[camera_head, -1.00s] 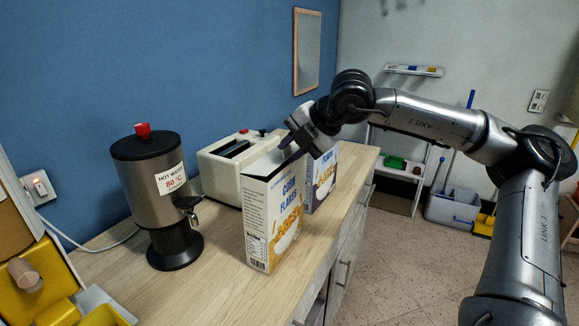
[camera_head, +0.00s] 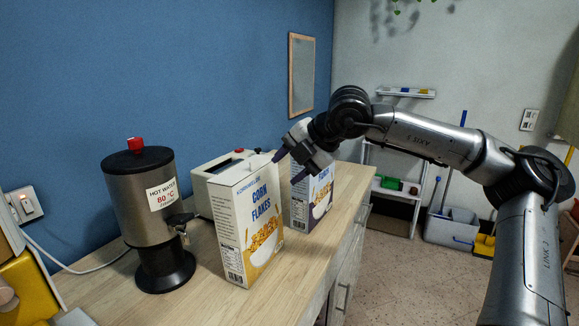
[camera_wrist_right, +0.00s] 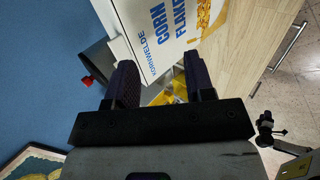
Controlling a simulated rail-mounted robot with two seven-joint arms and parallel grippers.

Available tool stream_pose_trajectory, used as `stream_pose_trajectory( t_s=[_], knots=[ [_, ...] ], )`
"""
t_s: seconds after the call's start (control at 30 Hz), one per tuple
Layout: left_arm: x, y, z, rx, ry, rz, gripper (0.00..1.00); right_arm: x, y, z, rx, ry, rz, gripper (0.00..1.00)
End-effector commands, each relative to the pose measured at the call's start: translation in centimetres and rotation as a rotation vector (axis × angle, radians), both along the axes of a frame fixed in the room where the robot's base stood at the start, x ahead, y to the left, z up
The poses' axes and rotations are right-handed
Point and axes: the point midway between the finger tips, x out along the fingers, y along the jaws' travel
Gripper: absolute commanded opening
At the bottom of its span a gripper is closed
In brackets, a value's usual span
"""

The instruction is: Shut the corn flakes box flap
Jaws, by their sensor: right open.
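The corn flakes box (camera_head: 250,228) stands upright on the wooden counter, white with blue lettering and a yellow cereal picture. Its top (camera_head: 243,169) looks pale; I cannot tell how far the flap is closed. My right gripper (camera_head: 287,167) is open and empty at the box's upper right corner. One fingertip is close to the top edge; I cannot tell if it touches. In the right wrist view the box front (camera_wrist_right: 172,22) lies beyond the two spread fingers (camera_wrist_right: 161,80). My left gripper is not in view.
A second cereal box (camera_head: 312,195) stands just behind, close to my right gripper. A cream toaster (camera_head: 205,180) is behind the corn flakes box. A steel hot water dispenser (camera_head: 150,215) stands to the left. The counter (camera_head: 215,300) is bare in front.

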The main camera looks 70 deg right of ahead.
Motion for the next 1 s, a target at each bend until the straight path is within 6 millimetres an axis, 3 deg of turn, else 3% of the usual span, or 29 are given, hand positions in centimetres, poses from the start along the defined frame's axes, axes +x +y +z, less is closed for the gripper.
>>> stream_pose_trajectory(
  t_s=[0.6, 1.0],
  knots=[
    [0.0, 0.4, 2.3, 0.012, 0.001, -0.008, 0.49, -7.3, 0.8, 8.0, -0.001, -0.002, -0.001, 0.49],
    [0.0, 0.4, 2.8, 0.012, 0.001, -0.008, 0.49, -9.2, 1.0, 9.8, -0.002, -0.001, 0.000, 0.49]
  ],
)
